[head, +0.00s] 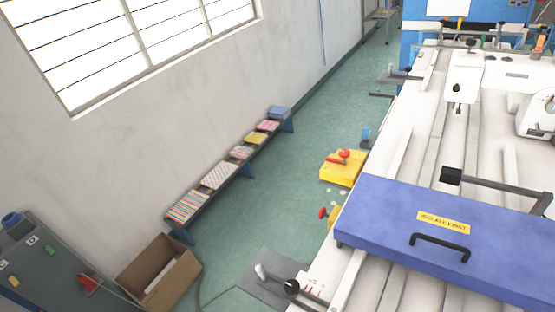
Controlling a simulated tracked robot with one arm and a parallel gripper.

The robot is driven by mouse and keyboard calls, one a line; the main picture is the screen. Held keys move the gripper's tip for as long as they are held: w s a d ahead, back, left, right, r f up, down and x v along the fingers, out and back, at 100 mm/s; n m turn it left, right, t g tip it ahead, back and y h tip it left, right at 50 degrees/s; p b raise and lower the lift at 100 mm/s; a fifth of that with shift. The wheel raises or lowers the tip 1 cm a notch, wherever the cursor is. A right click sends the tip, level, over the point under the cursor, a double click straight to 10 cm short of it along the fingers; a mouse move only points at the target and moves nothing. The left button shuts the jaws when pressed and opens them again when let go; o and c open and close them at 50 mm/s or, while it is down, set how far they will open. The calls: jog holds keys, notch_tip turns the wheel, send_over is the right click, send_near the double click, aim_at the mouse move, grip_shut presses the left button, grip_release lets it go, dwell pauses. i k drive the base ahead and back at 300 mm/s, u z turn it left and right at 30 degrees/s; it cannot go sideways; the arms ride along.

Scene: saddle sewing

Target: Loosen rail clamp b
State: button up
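A long white bench with rails (397,140) runs along the right side, tilted in the picture. A white carriage block (463,75) with a black knob sits on the rails at the upper right. A black knob with a pale lever (291,286) is at the bench's near left end. A black block on a grey bar (452,175) stands at the right. I cannot tell which of these, if any, is rail clamp b; no clamp label is readable. My gripper is not in view.
A blue cover (385,222) with a black handle and yellow label lies across the bench. A yellow box with a red lever (342,168) stands beside it. A low rack of folded cloths (220,175), an open carton (160,272) and a grey cabinet (50,265) are left. Green floor (290,170) is free between.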

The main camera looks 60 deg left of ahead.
aim_at(293, 287)
jog(key=u, duration=1.1)
jog(key=k, duration=0.85)
jog(key=u, duration=0.7)
jog(key=i, duration=1.4)
jog(key=z, duration=0.65)
